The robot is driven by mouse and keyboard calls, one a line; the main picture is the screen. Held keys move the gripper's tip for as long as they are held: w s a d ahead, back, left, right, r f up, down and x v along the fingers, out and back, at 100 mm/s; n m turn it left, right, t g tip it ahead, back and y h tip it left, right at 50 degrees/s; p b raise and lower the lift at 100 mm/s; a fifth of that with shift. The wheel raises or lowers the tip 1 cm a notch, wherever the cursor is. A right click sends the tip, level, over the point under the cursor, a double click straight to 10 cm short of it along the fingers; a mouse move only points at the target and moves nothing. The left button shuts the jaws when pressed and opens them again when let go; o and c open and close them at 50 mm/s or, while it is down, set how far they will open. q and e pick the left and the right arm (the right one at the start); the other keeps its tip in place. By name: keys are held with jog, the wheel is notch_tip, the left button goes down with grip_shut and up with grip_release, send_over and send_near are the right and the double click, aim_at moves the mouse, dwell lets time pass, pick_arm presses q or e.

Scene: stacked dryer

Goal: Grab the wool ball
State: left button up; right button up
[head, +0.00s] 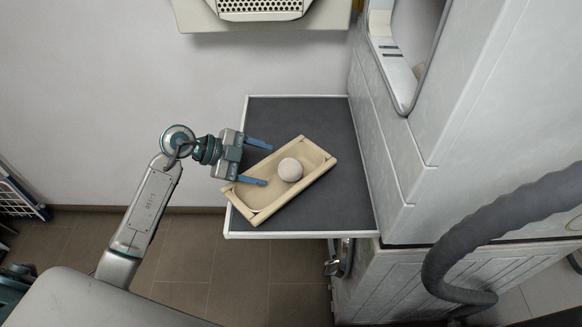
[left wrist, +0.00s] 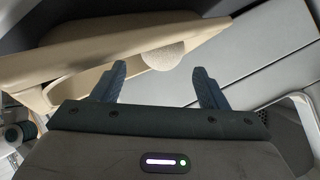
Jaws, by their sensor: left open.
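The wool ball (head: 290,169) is pale and round and lies in a tan rectangular tray (head: 256,215) on a dark shelf. My left gripper (head: 262,164) is open, its two blue fingers spread apart and pointing right toward the ball. The ball is not between the fingertips; it sits a little to the right of them. In the left wrist view the ball (left wrist: 163,54) shows partly, beyond the open fingers, with the tray (left wrist: 62,68) around it. The tray's rim hides part of the ball there. My right gripper is not in view.
The dark shelf (head: 352,205) has a pale raised edge and free room around the tray. A grey dryer cabinet (head: 400,190) stands close on the right, with a thick dark hose (head: 450,250) in front. A white wall is behind my left arm.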

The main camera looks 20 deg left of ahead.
aim_at(280, 167)
pick_arm(q)
jog(key=shift+w+d+f, duration=0.15)
jog(key=shift+w+d, duration=0.05)
jog(key=shift+d, duration=0.25)
jog(key=shift+w+d+f+p, duration=0.15)
jog(key=shift+d+p, duration=0.2)
jog(key=p+x, duration=0.1)
jog(key=x, duration=0.2)
jog(key=shift+w+d, duration=0.15)
jog(key=shift+w+d+f, duration=0.15)
jog(key=shift+d+f, duration=0.1)
jog(key=shift+d, duration=0.15)
jog(key=shift+c, duration=0.5)
jog(key=c, duration=0.6)
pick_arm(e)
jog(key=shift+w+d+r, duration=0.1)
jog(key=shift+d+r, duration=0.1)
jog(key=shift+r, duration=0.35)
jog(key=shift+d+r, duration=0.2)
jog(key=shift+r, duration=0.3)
